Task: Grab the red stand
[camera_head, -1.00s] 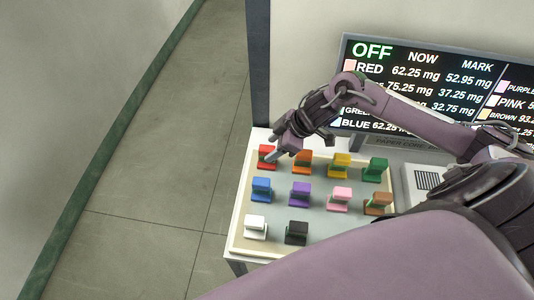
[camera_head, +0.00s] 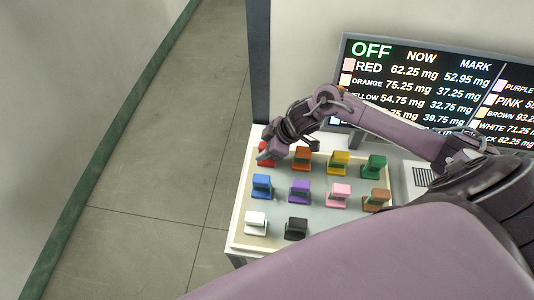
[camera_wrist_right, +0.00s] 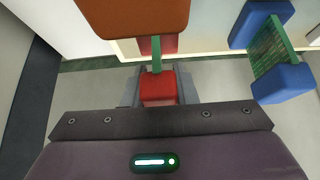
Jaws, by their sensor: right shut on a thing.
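The red stand (camera_head: 263,160) is at the back left corner of the board, mostly hidden behind my right gripper (camera_head: 268,150) in the head view. In the right wrist view the red stand (camera_wrist_right: 157,88) shows as a red block with a green upright part, between the grey fingers of my right gripper (camera_wrist_right: 158,92). The right gripper is shut on it. I cannot tell whether the stand is clear of the board. My left gripper is not in view.
An orange stand (camera_head: 301,158) is close beside the gripper, and a blue stand (camera_head: 262,186) is in front. Several other coloured stands share the pale board (camera_head: 275,212). A display screen (camera_head: 432,95) stands behind. Floor (camera_head: 150,180) lies open to the left.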

